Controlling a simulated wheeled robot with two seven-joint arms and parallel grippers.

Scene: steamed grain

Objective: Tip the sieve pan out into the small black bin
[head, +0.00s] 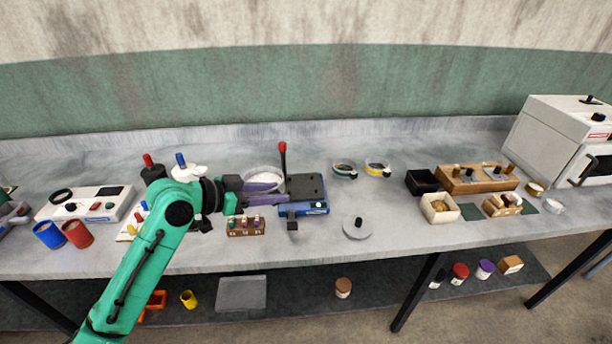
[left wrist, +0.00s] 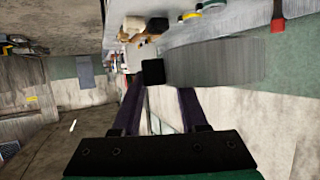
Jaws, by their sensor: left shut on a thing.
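My left gripper (head: 287,196) is shut above the bench, near the blue scale. In the left wrist view, a grey striped body, which looks like the sieve pan (left wrist: 215,65), lies just beyond the fingertips, with a black block (left wrist: 152,72) at its left end. In the head view the pan's outline is hard to separate from the scale and a pale-rimmed round vessel (head: 253,171) behind the fingers. The pan's contents are hidden. The small black bin (head: 422,182) stands on the bench well to the right, apart from the gripper. My right gripper is not in view.
The blue scale (head: 317,209) and a red-topped stick (head: 283,150) are close to the gripper. A grey lid (head: 357,230) lies toward the bench front. A cream box (head: 440,208) and a wooden rack (head: 477,180) stand near the bin. Two rings (head: 377,169) lie farther back.

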